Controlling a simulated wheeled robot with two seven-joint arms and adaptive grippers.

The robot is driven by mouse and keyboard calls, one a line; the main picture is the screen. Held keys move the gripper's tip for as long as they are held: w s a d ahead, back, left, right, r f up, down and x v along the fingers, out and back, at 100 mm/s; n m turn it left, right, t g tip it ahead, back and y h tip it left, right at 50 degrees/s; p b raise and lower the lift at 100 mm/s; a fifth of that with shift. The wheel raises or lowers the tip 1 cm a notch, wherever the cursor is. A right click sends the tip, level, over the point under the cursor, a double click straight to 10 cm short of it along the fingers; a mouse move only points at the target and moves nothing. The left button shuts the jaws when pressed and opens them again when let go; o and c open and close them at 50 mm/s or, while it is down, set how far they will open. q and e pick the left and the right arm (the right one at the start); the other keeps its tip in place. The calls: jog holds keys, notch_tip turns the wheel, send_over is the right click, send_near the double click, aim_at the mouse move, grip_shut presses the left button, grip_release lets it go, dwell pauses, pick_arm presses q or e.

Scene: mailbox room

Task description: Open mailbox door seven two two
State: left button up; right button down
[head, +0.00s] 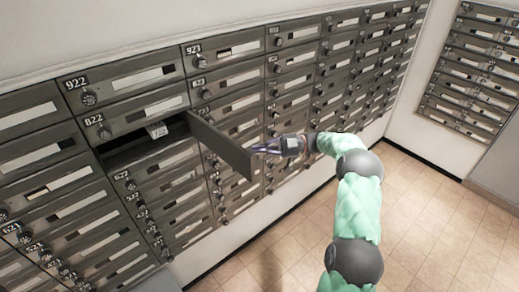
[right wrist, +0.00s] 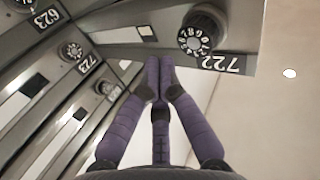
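The mailbox door 722 (head: 222,148) is swung outward on the left bank, under box 822, with its dark compartment (head: 125,155) exposed. In the right wrist view the door (right wrist: 170,20) shows its number plate and a round black dial (right wrist: 200,32). My right gripper (head: 262,149) is at the door's free outer edge in the head view. Its purple fingertips (right wrist: 159,78) are together with nothing visible between them, close to the door edge; I cannot tell whether they touch it. My left gripper is not in view.
Closed mailboxes surround the opening, including 822 (head: 125,115) above and 622 (head: 160,178) below. A second mailbox bank (head: 470,70) is on the right wall. The tiled floor (head: 425,220) is clear.

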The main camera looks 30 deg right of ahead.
jog(key=shift+d+f, duration=0.1)
jog(key=shift+d, duration=0.1)
jog(key=shift+a, duration=0.1)
jog(key=c, duration=0.6)
grip_release()
jog(key=v, duration=1.2)
